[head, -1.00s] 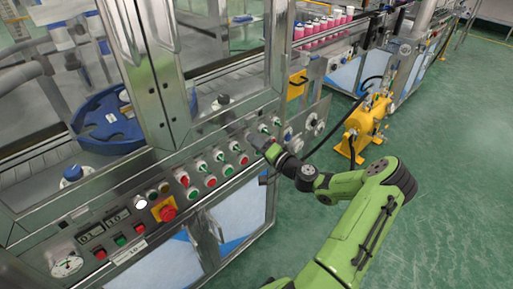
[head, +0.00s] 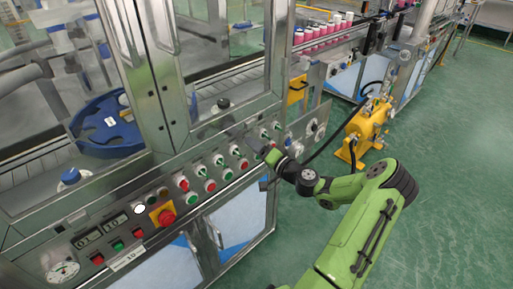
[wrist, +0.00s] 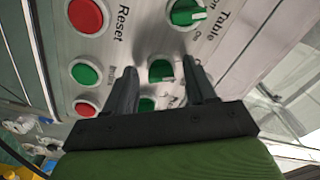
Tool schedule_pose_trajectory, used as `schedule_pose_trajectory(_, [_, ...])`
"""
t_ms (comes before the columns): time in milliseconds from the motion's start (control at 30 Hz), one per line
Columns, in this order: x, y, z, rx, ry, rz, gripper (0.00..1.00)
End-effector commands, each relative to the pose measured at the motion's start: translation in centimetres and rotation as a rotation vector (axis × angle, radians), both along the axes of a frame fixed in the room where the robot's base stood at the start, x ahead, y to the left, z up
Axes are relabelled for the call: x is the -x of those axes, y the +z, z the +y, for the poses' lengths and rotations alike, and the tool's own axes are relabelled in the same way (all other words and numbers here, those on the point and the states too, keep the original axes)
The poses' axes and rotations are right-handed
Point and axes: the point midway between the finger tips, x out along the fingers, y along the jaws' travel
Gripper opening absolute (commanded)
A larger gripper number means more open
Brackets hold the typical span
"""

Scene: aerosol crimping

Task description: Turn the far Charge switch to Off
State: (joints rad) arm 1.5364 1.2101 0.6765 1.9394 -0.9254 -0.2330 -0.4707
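My gripper (head: 262,146) is at the far end of the control panel, close to its face. In the wrist view my gripper (wrist: 163,78) is open, with one dark finger on each side of a green rotary switch (wrist: 160,70). There is a visible gap between that switch and both fingers. A second green control (wrist: 147,104) lies just below it, partly hidden by the gripper body. The printing beside these two is partly covered, so I cannot read which is the Charge switch. A green switch labelled Table (wrist: 186,13) is above, its pale handle turned sideways.
A red Reset button (wrist: 87,15), a green button (wrist: 84,72) and a red button (wrist: 86,107) lie left of the fingers. More knobs (head: 208,186) and a red emergency stop (head: 166,217) run along the panel. A yellow machine (head: 365,128) stands right of it.

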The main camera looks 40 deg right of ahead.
Motion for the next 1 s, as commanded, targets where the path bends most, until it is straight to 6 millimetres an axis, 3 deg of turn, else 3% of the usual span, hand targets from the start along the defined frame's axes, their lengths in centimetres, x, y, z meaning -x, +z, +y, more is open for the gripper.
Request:
schedule_pose_trajectory(267, [0.6, 0.1, -0.1, -0.001, -0.002, 0.0, 0.55])
schedule_pose_trajectory(367, [2.4, 0.1, -0.2, -0.002, -0.004, 0.0, 0.55])
schedule_pose_trajectory(700, [11.9, 0.2, -0.5, -0.002, -0.006, 0.0, 0.55])
schedule_pose_trajectory(833, [14.5, 0.2, -0.5, -0.001, -0.003, -0.001, 0.55])
schedule_pose_trajectory(1000, [15.8, 0.1, -0.5, 0.0, -0.002, -0.001, 0.55])
